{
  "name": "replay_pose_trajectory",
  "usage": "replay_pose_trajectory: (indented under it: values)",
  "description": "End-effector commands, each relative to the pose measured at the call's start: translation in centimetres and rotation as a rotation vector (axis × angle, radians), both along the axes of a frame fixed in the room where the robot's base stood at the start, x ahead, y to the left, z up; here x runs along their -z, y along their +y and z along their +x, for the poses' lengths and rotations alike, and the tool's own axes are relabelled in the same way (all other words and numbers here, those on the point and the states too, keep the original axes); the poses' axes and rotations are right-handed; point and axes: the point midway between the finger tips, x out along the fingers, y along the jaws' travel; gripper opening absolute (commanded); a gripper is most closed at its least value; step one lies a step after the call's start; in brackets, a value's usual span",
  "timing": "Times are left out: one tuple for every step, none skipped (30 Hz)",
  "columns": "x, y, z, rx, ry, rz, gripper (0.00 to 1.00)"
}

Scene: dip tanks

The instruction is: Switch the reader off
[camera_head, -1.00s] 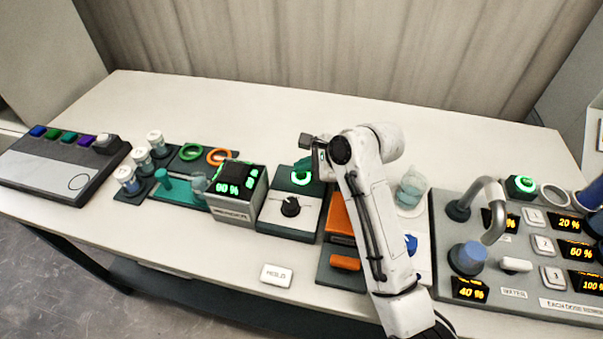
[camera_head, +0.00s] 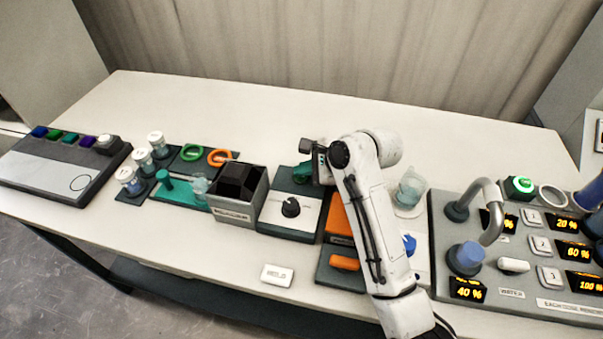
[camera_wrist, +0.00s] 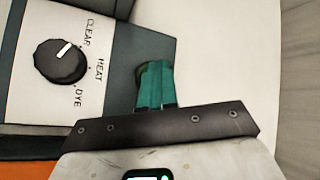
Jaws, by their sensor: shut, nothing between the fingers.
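The reader (camera_head: 236,190) is a grey box left of the knob box, and its top display is dark. The knob box (camera_head: 285,215) has a black dial (camera_head: 290,207) and a dark rear part. In the wrist view the dial (camera_wrist: 60,60) is beside the words CLEAR, HEAT and DYE, with its white mark toward the upper right. My gripper (camera_head: 303,173) is over the rear of the knob box, where no green ring shows. In the wrist view its teal fingers (camera_wrist: 154,85) are shut and empty, and their tips hide most of a dark round button there.
Orange blocks (camera_head: 341,220) lie right of the knob box, under my arm. A grey panel (camera_head: 510,265) with lit amber displays and a curved tap fills the right. The table's back is clear.

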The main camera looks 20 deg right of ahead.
Motion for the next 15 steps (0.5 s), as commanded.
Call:
replay_pose_trajectory:
  values:
    - [0.10,0.00,-0.04,0.000,0.002,0.000,0.00]
    - [0.10,0.00,-0.04,0.000,0.002,0.000,0.00]
    - [0.10,0.00,-0.04,-0.001,0.002,-0.001,0.00]
    - [0.10,0.01,-0.04,-0.001,0.002,-0.001,0.00]
    - [0.07,0.01,-0.04,-0.001,0.002,-0.001,0.00]
    - [0.01,0.01,-0.04,0.000,0.002,0.000,0.00]
    - [-0.05,0.02,-0.04,-0.001,0.003,-0.001,0.00]
    - [-0.12,0.01,-0.04,0.000,0.003,0.000,0.00]
    - [-0.22,0.02,-0.04,0.000,0.003,0.000,0.00]
    - [-0.31,0.02,-0.04,0.000,0.003,0.000,0.00]
    - [-0.41,0.03,-0.05,0.000,0.003,0.000,0.00]
    - [-0.53,0.04,-0.05,-0.001,0.003,-0.001,0.00]
    - [-0.62,0.04,-0.05,-0.001,0.003,-0.001,0.00]
    - [-0.70,0.05,-0.05,-0.001,0.003,-0.001,0.00]
    - [-0.80,0.06,-0.05,-0.001,0.003,-0.001,0.00]
